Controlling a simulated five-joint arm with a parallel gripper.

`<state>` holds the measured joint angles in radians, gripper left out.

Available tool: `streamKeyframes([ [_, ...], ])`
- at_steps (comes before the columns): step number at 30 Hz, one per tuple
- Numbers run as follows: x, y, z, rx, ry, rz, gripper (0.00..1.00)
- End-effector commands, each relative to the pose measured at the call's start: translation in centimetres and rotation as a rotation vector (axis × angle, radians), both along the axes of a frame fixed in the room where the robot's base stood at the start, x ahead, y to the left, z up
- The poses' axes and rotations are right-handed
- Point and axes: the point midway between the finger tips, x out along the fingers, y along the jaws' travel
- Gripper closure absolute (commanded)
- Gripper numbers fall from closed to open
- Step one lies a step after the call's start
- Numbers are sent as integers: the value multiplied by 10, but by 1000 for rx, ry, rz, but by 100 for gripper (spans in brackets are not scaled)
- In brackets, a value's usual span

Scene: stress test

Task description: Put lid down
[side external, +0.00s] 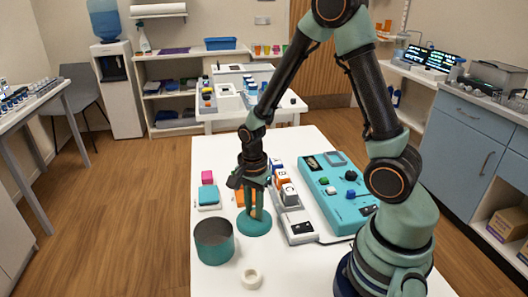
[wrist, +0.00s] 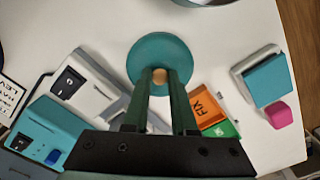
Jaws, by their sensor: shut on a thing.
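The lid (side external: 254,224) is a round teal disc with a small tan knob. In the wrist view the lid (wrist: 148,48) lies between and beyond my fingertips. My gripper (side external: 254,208) points down over it and is shut on its knob; the wrist view also shows my gripper (wrist: 160,78) there. The lid is level and low over the white table, and I cannot tell whether it touches the top. An open teal-grey pot (side external: 214,250) stands apart from it, at the front left.
A teal control box (side external: 338,190) is to the right, with white switch modules (side external: 298,226) beside the lid. A teal-topped block (side external: 208,195) and a pink cube (side external: 207,177) are at left. The white table (side external: 300,270) has free room in front.

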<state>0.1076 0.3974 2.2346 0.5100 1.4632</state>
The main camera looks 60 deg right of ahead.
Motion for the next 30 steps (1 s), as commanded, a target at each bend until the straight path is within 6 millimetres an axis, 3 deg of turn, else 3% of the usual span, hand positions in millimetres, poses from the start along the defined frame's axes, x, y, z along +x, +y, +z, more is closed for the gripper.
streamKeyframes([
  [3, 0, 0, -9, 0, 1, 0, 100],
  [15, 0, 0, -13, 0, -1, 0, 100],
  [16, 0, 0, -13, 0, -1, 0, 67],
  [18, 0, 0, -13, 0, -2, 0, 45],
  [30, 0, 0, -9, 0, -2, 0, 45],
])
